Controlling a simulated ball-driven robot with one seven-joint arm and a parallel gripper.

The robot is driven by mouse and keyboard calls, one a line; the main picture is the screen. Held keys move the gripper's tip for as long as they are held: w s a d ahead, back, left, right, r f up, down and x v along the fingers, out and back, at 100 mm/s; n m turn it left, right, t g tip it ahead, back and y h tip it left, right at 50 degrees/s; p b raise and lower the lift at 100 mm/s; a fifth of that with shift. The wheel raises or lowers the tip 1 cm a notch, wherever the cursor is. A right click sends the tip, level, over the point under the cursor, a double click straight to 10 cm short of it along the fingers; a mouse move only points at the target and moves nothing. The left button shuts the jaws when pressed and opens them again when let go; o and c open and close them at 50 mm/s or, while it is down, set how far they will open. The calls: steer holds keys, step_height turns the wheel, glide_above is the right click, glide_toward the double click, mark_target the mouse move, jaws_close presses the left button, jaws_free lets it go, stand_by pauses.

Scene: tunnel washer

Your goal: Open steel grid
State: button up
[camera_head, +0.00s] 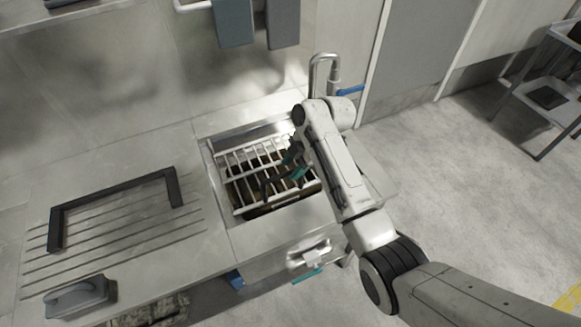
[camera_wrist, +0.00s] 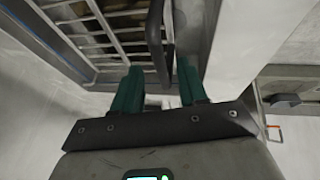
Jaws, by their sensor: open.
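The steel grid (camera_head: 238,160) is a frame of pale bars lying over the sink opening in the counter. In the wrist view its bars (camera_wrist: 97,22) fill the upper left. A dark handle (camera_wrist: 155,35) rises along the grid's edge. My gripper (camera_head: 296,166) is over the right part of the grid, its teal fingers partly hidden by my arm. In the wrist view my gripper (camera_wrist: 159,86) is open, and the lower end of the handle shows between the two fingers. I cannot tell whether a finger touches it.
A curved tap (camera_head: 322,68) with a blue lever stands behind the sink. A dark U-shaped bar (camera_head: 115,198) and a grey block (camera_head: 80,300) rest on the ribbed counter at left. A shelf cart (camera_head: 550,95) stands far right; floor between is clear.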

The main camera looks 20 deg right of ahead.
steer(key=shift+x, duration=0.95)
jaws_close()
